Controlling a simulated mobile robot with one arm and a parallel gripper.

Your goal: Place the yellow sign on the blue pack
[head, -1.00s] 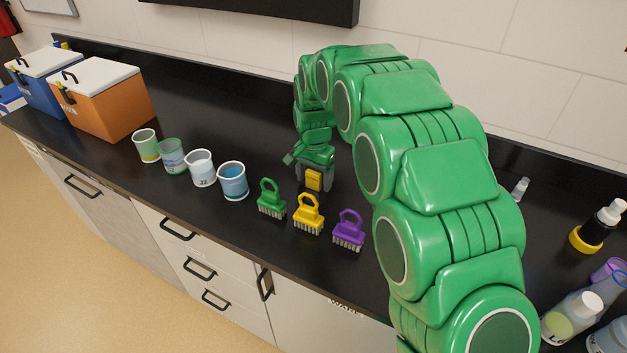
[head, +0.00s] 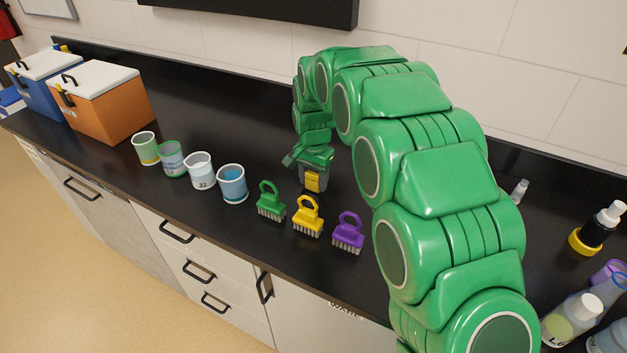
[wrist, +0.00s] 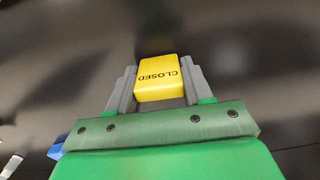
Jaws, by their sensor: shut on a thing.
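The yellow sign (wrist: 160,78) is a small block with "CLOSED" on it, upside down in the wrist view. It also shows in the head view (head: 312,182), low over the black counter behind the brushes. My gripper (wrist: 158,88) is shut on it, one grey finger at each side. I cannot tell whether the sign still touches the counter. A blue thing (wrist: 57,147) peeks out at the lower left of the wrist view, mostly hidden by my gripper body. It may be the blue pack; no clear blue pack shows in the head view, where my arm covers part of the counter.
Green (head: 270,202), yellow (head: 307,217) and purple (head: 348,234) brushes stand in front of my gripper. Several beakers (head: 201,171) stand to the left. Orange (head: 105,105) and blue (head: 45,88) coolers are at far left. Bottles (head: 595,230) stand at right. The counter behind the beakers is clear.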

